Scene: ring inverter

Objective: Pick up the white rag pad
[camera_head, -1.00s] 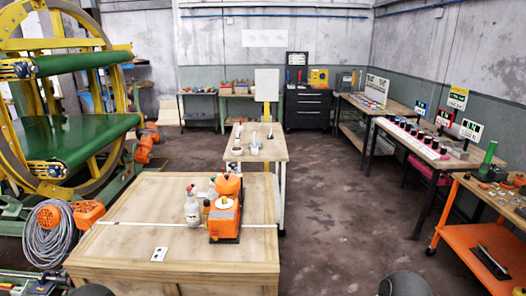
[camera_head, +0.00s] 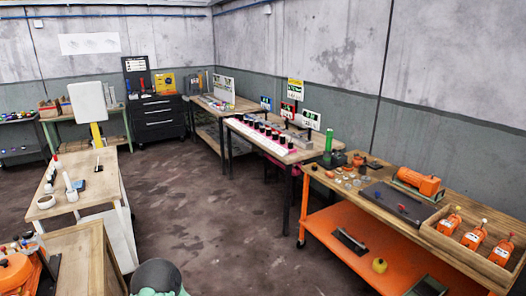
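I cannot make out a white rag pad for certain in this view. Small white items (camera_head: 68,181) stand on the narrow wooden table (camera_head: 85,195) at the left, and they are too small to tell apart. Neither of my grippers shows in the head view, so their state and anything in them is hidden.
An orange workbench (camera_head: 340,225) stands at the right with a wooden tray (camera_head: 450,250) of orange tools. A long table (camera_head: 270,143) with dark cups is behind it. A wooden crate table (camera_head: 85,255) and a dark rounded thing (camera_head: 157,274) are at lower left. Open floor (camera_head: 220,220) lies between.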

